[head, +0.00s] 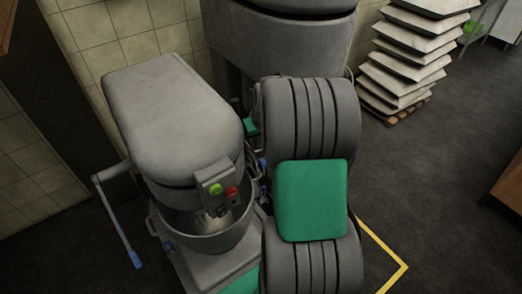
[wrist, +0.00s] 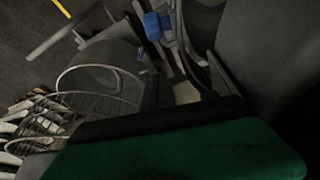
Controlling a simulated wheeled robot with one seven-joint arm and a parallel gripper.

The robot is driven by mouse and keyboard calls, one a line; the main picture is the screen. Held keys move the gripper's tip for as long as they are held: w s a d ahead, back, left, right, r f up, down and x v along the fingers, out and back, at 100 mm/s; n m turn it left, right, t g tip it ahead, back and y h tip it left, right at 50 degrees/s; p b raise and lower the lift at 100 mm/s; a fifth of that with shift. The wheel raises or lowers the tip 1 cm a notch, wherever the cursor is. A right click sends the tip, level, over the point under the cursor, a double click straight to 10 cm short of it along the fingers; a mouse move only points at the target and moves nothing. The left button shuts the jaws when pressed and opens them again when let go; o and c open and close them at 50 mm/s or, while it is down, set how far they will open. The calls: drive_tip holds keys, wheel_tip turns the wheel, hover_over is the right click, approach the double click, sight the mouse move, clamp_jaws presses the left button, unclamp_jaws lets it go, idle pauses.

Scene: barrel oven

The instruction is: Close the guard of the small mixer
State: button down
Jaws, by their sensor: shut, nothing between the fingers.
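The small mixer (head: 170,100) stands left of centre in the head view, with a grey rounded head, a green and a red button, and a metal bowl (head: 212,240) under the head. A bent lever with a blue grip (head: 133,258) sticks out on its left. I cannot make out the guard clearly in the head view. In the wrist view a wire hoop (wrist: 100,70) and wire bars show, possibly the guard, near a blue part (wrist: 155,25). My arm hides the mixer's right side. I cannot make out my gripper's fingers in either view.
A larger grey machine (head: 282,40) stands behind the mixer. A stack of pale trays (head: 408,65) on a wooden pallet is at the back right. A yellow line (head: 388,250) marks the floor. A tiled wall (head: 95,25) is close behind the mixer.

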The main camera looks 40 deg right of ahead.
drive_tip(key=s+f, duration=0.1)
drive_tip(key=s+f+p, duration=0.1)
drive_tip(key=s+f, duration=0.1)
drive_tip(key=shift+a+f, duration=0.15)
drive_tip(key=shift+a, duration=0.2)
